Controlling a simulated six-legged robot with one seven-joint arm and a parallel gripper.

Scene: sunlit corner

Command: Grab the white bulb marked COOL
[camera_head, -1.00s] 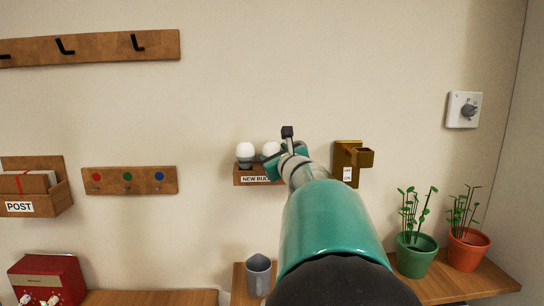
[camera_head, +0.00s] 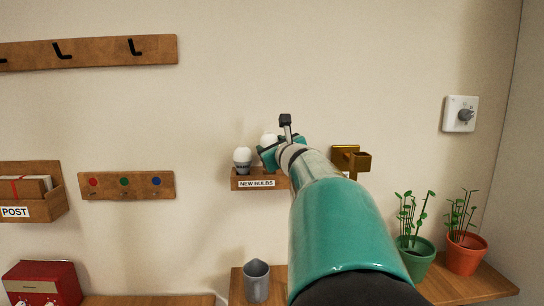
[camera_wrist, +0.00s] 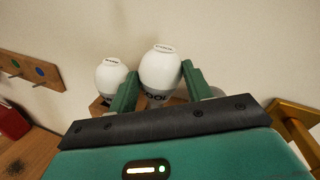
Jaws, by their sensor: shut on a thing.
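The white bulb marked COOL (camera_wrist: 160,68) is between the green fingers of my gripper (camera_wrist: 158,72) in the wrist view. In the head view the bulb's white top (camera_head: 268,139) shows above my gripper (camera_head: 267,151), at the right part of the NEW BULBS shelf (camera_head: 240,184). My arm hides its lower part, so I cannot tell its gap from the shelf. A second white bulb (camera_head: 242,156) stands upright on the shelf, left of my gripper; it also shows in the wrist view (camera_wrist: 111,74).
A brass wall bracket (camera_head: 357,161) is close on the right of my gripper. A grey mug (camera_head: 257,280) stands on the wooden ledge below, with green (camera_head: 416,260) and orange (camera_head: 467,254) plant pots farther right. The wall above the shelf is clear.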

